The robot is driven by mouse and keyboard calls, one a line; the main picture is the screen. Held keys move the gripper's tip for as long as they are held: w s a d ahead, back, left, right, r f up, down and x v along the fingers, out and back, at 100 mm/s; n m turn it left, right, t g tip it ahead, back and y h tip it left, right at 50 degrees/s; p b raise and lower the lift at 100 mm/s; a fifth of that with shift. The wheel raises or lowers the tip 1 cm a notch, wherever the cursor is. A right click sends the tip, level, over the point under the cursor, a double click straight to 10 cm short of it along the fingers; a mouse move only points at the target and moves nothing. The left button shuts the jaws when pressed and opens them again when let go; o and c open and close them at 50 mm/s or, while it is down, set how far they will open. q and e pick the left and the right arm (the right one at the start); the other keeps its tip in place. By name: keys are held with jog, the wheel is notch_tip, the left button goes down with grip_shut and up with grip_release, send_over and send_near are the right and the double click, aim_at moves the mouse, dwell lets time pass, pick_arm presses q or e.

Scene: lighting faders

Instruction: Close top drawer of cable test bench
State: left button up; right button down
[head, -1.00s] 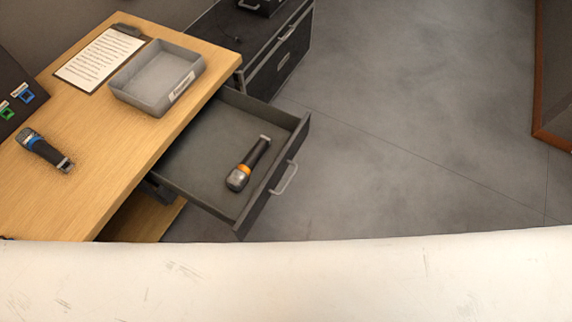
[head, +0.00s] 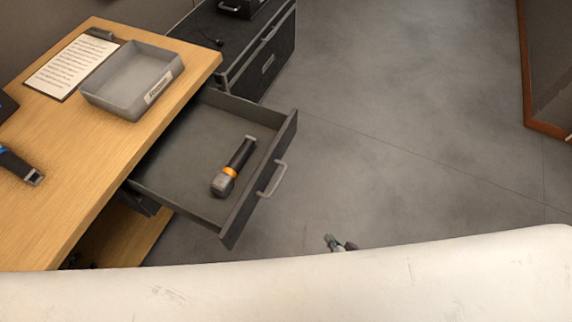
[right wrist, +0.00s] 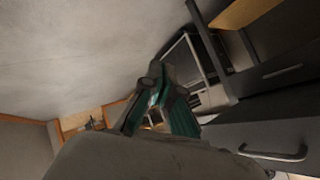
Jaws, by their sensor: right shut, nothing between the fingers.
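The top drawer (head: 190,188) of the wooden bench (head: 110,185) is pulled out. A microphone with an orange ring (head: 233,167) lies inside it. The drawer's front carries a light bar handle (head: 272,179); a dark drawer front with a bar handle (right wrist: 272,152) also shows at the lower right of the right wrist view. My right gripper (head: 333,241) is below and right of the handle in the head view, apart from it. In the right wrist view its fingers (right wrist: 158,105) are shut and empty. My left gripper is not in view.
A grey tray (head: 130,92), a clipboard (head: 70,66) and a blue-ringed microphone (head: 18,165) lie on the bench top. A black case (head: 262,55) stands behind the drawer. The grey floor right of the drawer is clear. A brown-edged panel (head: 530,90) stands far right.

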jog(key=w+a+r+m+t+y+b, duration=0.1)
jog(key=w+a+r+m+t+b, duration=0.3)
jog(key=w+r, duration=0.45)
jog(key=m+t, duration=0.4)
jog(key=m, duration=0.2)
send_near(283, 146)
jog(key=s+d, duration=0.5)
jog(key=shift+y, duration=0.3)
jog(key=b+x, duration=0.1)
jog(key=x, duration=0.3)
jog(key=a+b+x, duration=0.1)
jog(key=x, duration=0.3)
jog(key=a+b+x, duration=0.1)
jog(key=x, duration=0.3)
jog(key=shift+s+a+f, duration=0.2)
jog(key=shift+s, duration=0.1)
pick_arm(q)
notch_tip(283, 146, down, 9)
pick_arm(e)
jog(key=shift+w+a, duration=0.15)
jog(key=shift+a, duration=0.1)
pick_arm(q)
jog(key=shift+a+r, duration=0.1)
pick_arm(e)
jog(key=shift+a, duration=0.1)
